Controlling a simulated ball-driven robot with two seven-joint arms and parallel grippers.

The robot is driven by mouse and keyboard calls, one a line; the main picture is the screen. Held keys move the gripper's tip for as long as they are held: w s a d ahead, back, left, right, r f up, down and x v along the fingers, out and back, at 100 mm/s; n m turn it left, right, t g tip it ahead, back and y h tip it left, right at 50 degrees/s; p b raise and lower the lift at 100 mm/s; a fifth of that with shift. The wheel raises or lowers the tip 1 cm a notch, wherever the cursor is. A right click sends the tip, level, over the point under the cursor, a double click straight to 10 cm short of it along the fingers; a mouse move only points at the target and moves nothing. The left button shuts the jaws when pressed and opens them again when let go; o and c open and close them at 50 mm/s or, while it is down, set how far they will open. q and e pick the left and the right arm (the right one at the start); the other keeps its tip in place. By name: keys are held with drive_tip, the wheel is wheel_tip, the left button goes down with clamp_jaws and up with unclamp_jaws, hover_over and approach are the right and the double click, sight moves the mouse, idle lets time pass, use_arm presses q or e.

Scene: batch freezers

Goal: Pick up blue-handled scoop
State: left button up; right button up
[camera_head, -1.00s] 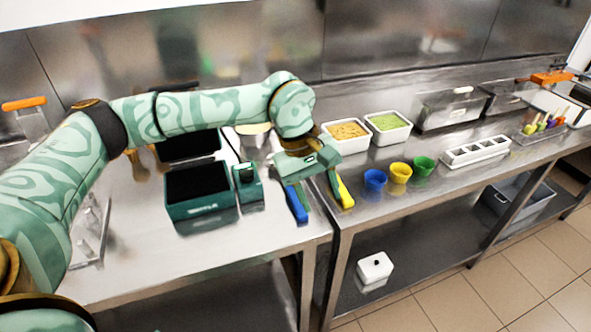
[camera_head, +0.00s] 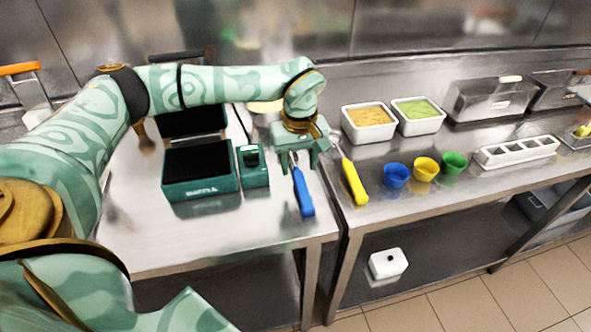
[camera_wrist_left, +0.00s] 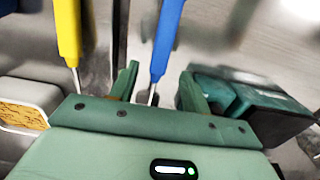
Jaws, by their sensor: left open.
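The blue-handled scoop (camera_head: 302,190) lies near the right edge of the left table, its handle toward the front. In the left wrist view its blue handle (camera_wrist_left: 165,38) runs up from between the fingers. My left gripper (camera_head: 303,164) is open above the scoop's neck, with one finger on each side of it in the picture. The left gripper (camera_wrist_left: 158,88) holds nothing. The scoop's bowl is hidden under the gripper. I cannot tell whether the fingers touch the scoop. My right gripper is not in view.
A yellow-handled scoop (camera_head: 354,182) lies close by on the right table. A green scale-like box (camera_head: 252,167) and a dark-topped green machine (camera_head: 201,187) stand left of the gripper. Blue (camera_head: 396,176), yellow (camera_head: 426,169) and green (camera_head: 454,163) cups stand further right.

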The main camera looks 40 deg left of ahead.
sight(299, 175)
use_arm(q)
drive_tip(key=f, duration=0.1)
drive_tip(key=f+b, duration=0.1)
drive_tip(key=f, duration=0.3)
drive_tip(key=shift+w+a, duration=0.15)
drive_tip(key=shift+w, duration=0.1)
drive_tip(key=shift+s, duration=0.1)
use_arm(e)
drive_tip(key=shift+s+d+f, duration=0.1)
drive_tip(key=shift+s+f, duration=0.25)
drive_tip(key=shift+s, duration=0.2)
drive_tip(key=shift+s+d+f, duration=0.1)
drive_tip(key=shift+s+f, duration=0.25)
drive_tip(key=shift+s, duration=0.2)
use_arm(q)
clamp_jaws()
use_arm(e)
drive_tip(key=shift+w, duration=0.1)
use_arm(q)
drive_tip(key=shift+r, duration=0.1)
